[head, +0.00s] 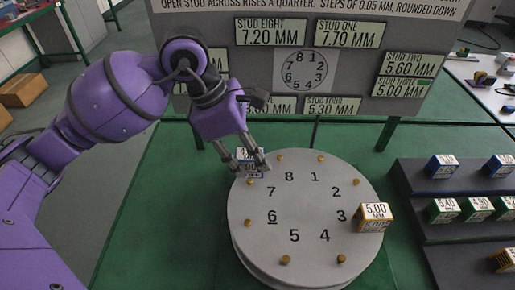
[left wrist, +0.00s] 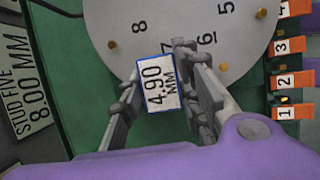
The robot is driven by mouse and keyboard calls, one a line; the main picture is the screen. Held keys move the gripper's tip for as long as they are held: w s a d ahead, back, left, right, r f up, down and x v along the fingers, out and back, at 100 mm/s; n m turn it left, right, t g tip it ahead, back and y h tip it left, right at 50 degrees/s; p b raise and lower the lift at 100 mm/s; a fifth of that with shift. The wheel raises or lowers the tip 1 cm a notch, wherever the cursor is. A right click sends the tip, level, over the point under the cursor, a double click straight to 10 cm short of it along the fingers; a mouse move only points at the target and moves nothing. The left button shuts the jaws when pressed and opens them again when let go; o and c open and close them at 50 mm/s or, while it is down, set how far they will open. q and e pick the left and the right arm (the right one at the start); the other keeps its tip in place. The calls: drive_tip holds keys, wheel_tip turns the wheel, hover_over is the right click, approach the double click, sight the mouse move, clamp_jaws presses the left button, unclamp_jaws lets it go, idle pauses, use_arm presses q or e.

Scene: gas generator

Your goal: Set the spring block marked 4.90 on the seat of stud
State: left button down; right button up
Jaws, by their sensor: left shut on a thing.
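My left gripper (head: 252,164) is shut on the spring block marked 4.90 (left wrist: 158,86), a white-faced block with blue edges. In the left wrist view the block sits between the two fingers (left wrist: 160,95), label facing the camera. In the head view the block (head: 247,157) is partly hidden by the fingers, at the far left rim of the round grey plate (head: 305,215), near the 7. I cannot tell whether it touches the plate. The plate has numbers and brass studs around its rim, including one stud (head: 250,182) close below the block. My right gripper is not in view.
A block marked 5.00 (head: 373,217) stands at the plate's right rim by the 3. Dark stepped shelves (head: 415,200) with several marked blocks are at the right. A grey board (head: 345,65) with stud values stands behind the plate. The green table (head: 150,235) is clear at left.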

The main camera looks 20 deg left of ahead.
sight(249, 164)
use_arm(q)
drive_tip(key=shift+w+a+f, duration=0.1)
drive_tip(key=shift+a+f, duration=0.05)
drive_tip(key=shift+f, duration=0.75)
drive_tip(key=shift+w+a+f, duration=0.1)
drive_tip(key=shift+f, duration=0.8)
drive_tip(key=shift+f, duration=0.1)
drive_tip(key=shift+f+b, duration=0.4)
drive_tip(key=shift+f, duration=0.15)
drive_tip(key=c, duration=1.3)
unclamp_jaws()
drive_tip(key=shift+r, duration=0.15)
